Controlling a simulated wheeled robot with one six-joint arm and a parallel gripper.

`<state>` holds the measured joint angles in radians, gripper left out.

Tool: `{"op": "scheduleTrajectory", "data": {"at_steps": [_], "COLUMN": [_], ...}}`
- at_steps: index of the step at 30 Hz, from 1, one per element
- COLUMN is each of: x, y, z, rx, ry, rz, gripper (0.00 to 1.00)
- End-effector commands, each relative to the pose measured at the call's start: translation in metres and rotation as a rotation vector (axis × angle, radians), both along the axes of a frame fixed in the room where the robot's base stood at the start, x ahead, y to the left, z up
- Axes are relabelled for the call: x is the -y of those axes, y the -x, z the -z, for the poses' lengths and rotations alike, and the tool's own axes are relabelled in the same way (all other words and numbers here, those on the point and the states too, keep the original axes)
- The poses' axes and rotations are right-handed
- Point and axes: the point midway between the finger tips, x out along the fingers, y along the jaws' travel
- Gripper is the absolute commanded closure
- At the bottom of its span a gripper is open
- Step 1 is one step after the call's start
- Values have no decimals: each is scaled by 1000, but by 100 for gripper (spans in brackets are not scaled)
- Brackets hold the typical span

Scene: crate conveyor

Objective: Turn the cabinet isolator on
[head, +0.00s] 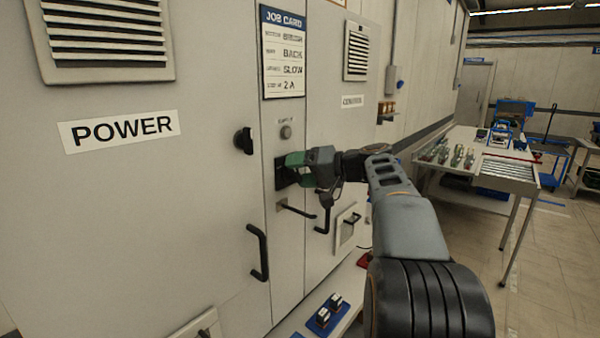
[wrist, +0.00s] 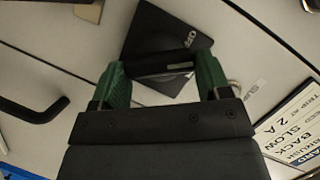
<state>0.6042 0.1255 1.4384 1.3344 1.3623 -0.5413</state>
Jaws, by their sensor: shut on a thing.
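The cabinet isolator is a black rotary handle (wrist: 160,63) on a dark square plate (wrist: 155,27), set in the narrow panel between the two cabinet doors. In the head view my gripper (head: 292,168) reaches the panel from the right. The handle's exact angle is hard to tell.
A round lamp or button (head: 286,132) sits above the isolator, below a job card (head: 283,52). A black lever (head: 297,210) sticks out below. The POWER door (head: 150,220) has a black knob (head: 243,140) and a bar handle (head: 258,252). A bench (head: 480,163) stands right.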

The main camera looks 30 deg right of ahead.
Motion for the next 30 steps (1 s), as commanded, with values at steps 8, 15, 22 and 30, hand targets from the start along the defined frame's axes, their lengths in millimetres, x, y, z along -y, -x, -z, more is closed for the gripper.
{"op": "scheduleTrajectory", "data": {"at_steps": [8,15,22,30], "x": [2,2,2,2], "y": [-1,-1,-1,-1], "z": [2,4,5,6], "rx": [-105,-180,-229,-257], "ry": [-234,-399,-507,-569], "rz": [1,2,2,2], "gripper": [53,53,53,53]}}
